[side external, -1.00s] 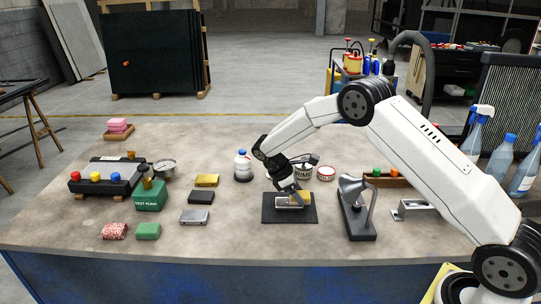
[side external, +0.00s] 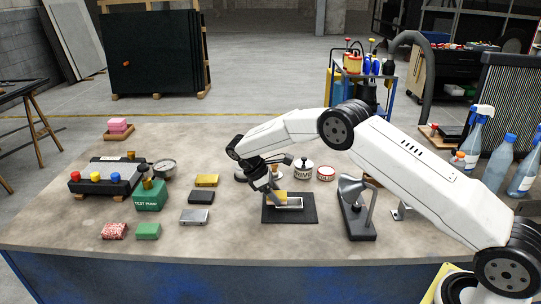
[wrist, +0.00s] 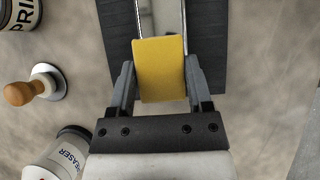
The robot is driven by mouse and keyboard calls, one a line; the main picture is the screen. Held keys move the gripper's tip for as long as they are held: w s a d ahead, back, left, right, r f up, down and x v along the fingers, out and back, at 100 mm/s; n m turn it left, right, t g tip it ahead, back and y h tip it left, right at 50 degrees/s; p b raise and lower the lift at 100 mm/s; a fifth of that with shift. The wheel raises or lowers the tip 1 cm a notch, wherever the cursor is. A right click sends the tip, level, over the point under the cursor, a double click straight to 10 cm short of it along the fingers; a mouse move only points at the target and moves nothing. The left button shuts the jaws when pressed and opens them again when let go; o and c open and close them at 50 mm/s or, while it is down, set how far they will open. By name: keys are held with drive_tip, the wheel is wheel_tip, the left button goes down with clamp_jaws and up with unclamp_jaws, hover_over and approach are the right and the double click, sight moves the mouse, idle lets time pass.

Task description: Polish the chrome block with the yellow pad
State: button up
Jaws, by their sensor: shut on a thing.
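The yellow pad (side external: 280,197) is held between the fingers of my gripper (side external: 275,192). In the wrist view the pad (wrist: 160,75) fills the space between the two grey fingers. The chrome block (side external: 291,204) lies on a dark mat (side external: 290,217). The pad is at the left end of the block and appears to touch its top; the exact contact is hidden. In the wrist view a strip of the chrome block (wrist: 166,18) shows beyond the pad, and the rest is covered.
A dark stand with an upright metal plate (side external: 356,208) is close on the right. Yellow (side external: 207,180), black (side external: 200,197) and silver (side external: 194,216) blocks lie left. The table in front is clear.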

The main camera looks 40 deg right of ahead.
drive_tip(key=shift+r, duration=4.05)
